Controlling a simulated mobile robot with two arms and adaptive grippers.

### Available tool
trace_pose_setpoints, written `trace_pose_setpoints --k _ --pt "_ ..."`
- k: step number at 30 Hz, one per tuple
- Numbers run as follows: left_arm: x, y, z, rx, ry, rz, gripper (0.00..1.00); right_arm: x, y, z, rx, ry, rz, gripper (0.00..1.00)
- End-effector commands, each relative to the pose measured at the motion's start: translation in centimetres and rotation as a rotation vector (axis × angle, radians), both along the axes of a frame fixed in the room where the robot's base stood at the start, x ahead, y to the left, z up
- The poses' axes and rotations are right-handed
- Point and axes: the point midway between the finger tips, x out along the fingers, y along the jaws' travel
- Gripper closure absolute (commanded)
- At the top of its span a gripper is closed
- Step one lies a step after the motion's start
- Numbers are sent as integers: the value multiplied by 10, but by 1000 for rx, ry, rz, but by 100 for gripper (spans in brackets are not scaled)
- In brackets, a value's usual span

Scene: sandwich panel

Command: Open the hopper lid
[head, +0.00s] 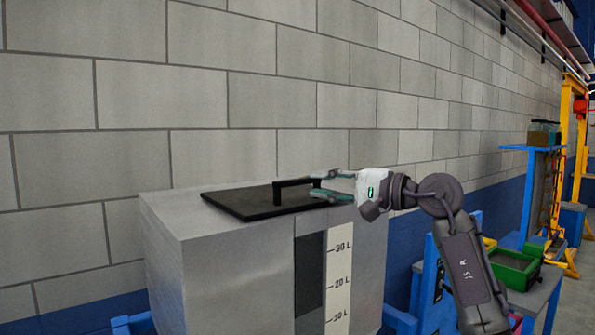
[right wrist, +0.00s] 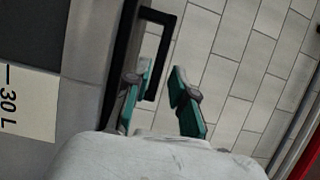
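The hopper (head: 230,250) is a large grey box with a litre scale on its front. Its black square lid (head: 240,205) lies flat and closed on top. A black bar handle (head: 292,182) stands up from the lid. My right gripper (head: 315,184) reaches in from the right at handle height, its fingers apart near the handle's right end. In the right wrist view, the handle (right wrist: 168,45) shows at the gap between the open fingers (right wrist: 162,72), and the lid (right wrist: 123,55) is along the left. I cannot tell whether a finger touches the handle. My left gripper is out of view.
A grey block wall (head: 200,100) stands close behind the hopper. Blue supports (head: 430,285) stand at its right. Farther right are a green bin (head: 515,268) on a table, a blue stand (head: 530,180) and a yellow frame (head: 565,130). The space above the lid is clear.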

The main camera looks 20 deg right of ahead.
Motion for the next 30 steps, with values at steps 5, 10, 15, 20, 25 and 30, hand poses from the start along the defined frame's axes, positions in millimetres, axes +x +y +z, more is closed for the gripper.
trace_pose_setpoints --k 5,10,15,20,25,30 --pt "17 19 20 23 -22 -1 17 25 24 4 2 2 3 76" --pt "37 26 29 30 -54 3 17 38 35 2 1 1 1 76" --pt "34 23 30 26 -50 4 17 42 39 0 1 1 1 76" --pt "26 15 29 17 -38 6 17 42 39 0 1 -1 0 76" --pt "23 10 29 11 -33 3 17 42 38 0 1 -1 0 96" --pt "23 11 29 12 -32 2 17 42 38 0 0 0 0 100"
